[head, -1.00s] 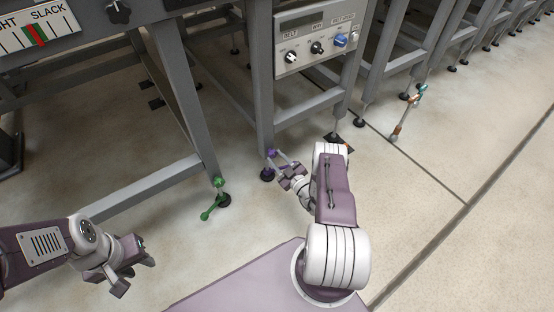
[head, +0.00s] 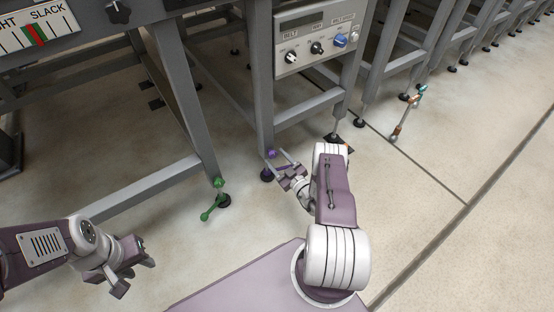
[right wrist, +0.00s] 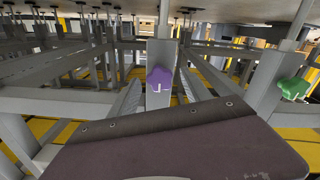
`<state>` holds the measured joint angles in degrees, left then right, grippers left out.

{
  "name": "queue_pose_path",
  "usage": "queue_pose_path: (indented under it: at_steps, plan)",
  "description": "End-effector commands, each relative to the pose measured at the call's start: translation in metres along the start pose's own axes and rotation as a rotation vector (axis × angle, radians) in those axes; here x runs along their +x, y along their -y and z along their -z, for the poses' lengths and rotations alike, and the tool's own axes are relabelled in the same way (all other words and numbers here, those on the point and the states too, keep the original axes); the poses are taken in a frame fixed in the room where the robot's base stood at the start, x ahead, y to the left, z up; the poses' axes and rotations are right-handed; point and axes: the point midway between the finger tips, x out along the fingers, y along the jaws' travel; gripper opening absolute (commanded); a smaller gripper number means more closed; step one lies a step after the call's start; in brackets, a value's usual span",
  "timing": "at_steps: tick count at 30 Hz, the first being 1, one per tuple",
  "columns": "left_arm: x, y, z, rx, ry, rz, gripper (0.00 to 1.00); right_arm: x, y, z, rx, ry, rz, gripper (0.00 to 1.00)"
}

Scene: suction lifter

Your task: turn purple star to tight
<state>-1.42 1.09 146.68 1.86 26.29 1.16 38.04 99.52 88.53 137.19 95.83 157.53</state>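The purple star (head: 270,154) is a small knob low on the grey leg, just above its black foot. In the right wrist view the purple star (right wrist: 160,78) shows in front of the leg, between two grey finger bars. My right gripper (head: 282,164) is open, its fingers pointing at the star from the right. Whether they touch it I cannot tell. My left gripper (head: 138,278) is open and empty above the floor at the lower left. The gauge (head: 37,29) marked SLACK, with a green and red mark, is at the top left.
A green star knob (head: 218,183) with a green handle is on the neighbouring leg; it also shows in the right wrist view (right wrist: 293,88). A control panel (head: 316,38) with knobs is above. Floor between is clear.

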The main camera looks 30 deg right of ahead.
Motion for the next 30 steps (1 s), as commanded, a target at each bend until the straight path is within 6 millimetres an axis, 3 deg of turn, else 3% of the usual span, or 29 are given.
queue_pose_path:
  at_steps: [8, 13, 19, 30]
  plan:
    - [-0.009, 0.0, 0.001, 0.0, 0.0, 0.0, 0.36, -0.009, -0.002, 0.003, 0.001, 0.002, -0.002, 0.56]
    - [-0.032, -0.001, 0.003, 0.0, 0.0, 0.0, 0.36, -0.047, -0.003, 0.005, 0.004, 0.004, -0.006, 0.56]
    - [-0.044, -0.001, 0.005, 0.0, 0.0, 0.0, 0.36, -0.083, -0.002, 0.002, 0.002, 0.002, -0.004, 0.56]
    - [-0.045, -0.001, 0.005, 0.0, 0.0, 0.0, 0.36, -0.091, 0.0, 0.0, -0.001, 0.0, 0.0, 0.56]
